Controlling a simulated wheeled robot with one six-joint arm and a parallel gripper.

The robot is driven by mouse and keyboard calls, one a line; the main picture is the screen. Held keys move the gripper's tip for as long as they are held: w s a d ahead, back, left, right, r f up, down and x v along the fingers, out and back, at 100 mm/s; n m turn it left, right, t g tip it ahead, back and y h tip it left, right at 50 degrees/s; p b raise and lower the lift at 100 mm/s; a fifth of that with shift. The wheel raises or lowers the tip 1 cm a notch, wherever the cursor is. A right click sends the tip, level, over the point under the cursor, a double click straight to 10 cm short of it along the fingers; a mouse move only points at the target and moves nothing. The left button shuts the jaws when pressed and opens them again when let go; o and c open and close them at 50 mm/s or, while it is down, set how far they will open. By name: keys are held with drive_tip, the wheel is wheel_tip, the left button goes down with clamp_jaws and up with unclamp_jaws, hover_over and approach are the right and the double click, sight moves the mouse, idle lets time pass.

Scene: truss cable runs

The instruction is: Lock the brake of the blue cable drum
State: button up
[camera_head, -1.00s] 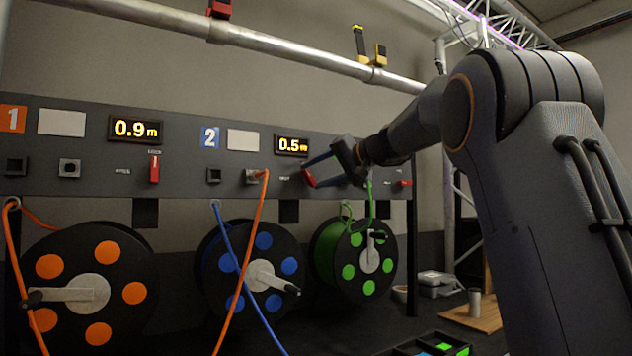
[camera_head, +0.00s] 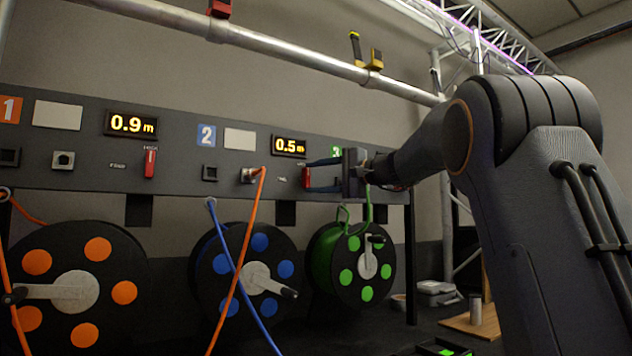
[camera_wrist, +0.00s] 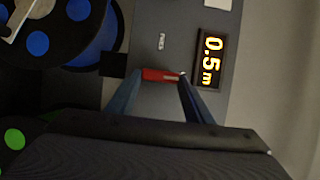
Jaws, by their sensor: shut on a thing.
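The blue cable drum (camera_head: 262,275) hangs below the panel's section 2, with blue discs and a pale crank. Its red brake lever (camera_head: 305,177) is on the panel, right of the orange plug, and stands about upright. It also shows in the wrist view (camera_wrist: 160,75), between my blue fingertips. My gripper (camera_head: 309,176) reaches in from the right and is shut on the lever, one finger above and one below. In the wrist view my gripper (camera_wrist: 161,80) has a finger at each end of the lever. Fine contact is too small to see.
The section 2 display (camera_head: 290,146) reads 0.5 m, just above my gripper. The orange drum (camera_head: 75,290) and green drum (camera_head: 350,265) flank the blue one. An orange cable (camera_head: 240,275) and a blue cable (camera_head: 238,265) cross in front. A metal pipe (camera_head: 290,60) runs above.

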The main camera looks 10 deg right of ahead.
idle(0.5)
drive_tip(key=o, duration=1.1)
drive_tip(key=shift+c, duration=0.2)
drive_tip(key=v, duration=0.7)
drive_tip(key=shift+s+d+b, duration=0.25)
drive_tip(key=shift+s+b, duration=0.05)
drive_tip(key=shift+f, duration=0.1)
